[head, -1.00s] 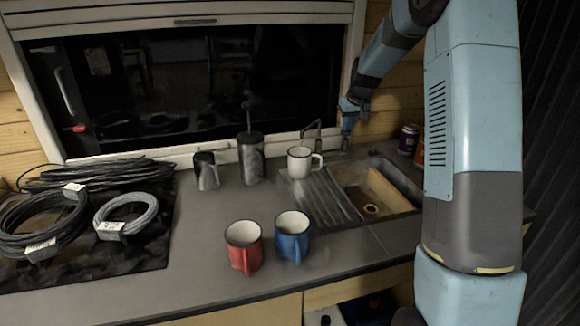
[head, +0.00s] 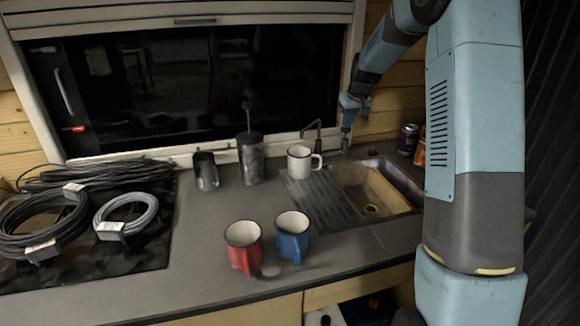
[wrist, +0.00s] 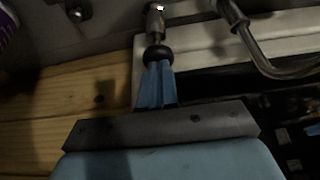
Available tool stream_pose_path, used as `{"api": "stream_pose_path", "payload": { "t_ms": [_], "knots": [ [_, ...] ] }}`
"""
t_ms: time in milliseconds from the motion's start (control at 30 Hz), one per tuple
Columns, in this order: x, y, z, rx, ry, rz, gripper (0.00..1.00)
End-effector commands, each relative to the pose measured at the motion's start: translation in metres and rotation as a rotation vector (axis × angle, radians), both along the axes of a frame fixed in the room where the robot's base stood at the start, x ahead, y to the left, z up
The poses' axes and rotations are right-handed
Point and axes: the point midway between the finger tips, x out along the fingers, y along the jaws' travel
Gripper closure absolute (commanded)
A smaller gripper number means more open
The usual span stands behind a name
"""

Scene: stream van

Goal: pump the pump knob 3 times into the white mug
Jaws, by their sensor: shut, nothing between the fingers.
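My gripper (head: 347,122) is shut and empty, pointing down behind the sink. In the wrist view its blue fingertips (wrist: 156,72) are right at the round black pump knob (wrist: 158,54), in line with it; I cannot tell whether they touch. The knob's silver stem (wrist: 155,22) shows beyond it. In the head view the knob is small and dark below the fingers. The white mug (head: 299,159), with a dark rim, stands upright on the ribbed drainboard left of the basin.
A thin curved tap (head: 314,128) stands between pump and white mug, and shows in the wrist view (wrist: 250,45). A red mug (head: 243,247) and blue mug (head: 292,237) stand in front. Cans (head: 407,139) are at the right, cable coils (head: 125,215) at the left.

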Motion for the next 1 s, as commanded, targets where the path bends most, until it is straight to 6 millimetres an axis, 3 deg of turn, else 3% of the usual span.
{"api": "stream_pose_path", "payload": {
  "t_ms": [500, 1000],
  "knots": [
    [0.000, 0.000, 0.025, -0.001, -0.002, 0.001, 1.00],
    [0.000, 0.000, 0.025, 0.000, -0.001, 0.001, 1.00]
  ]
}}
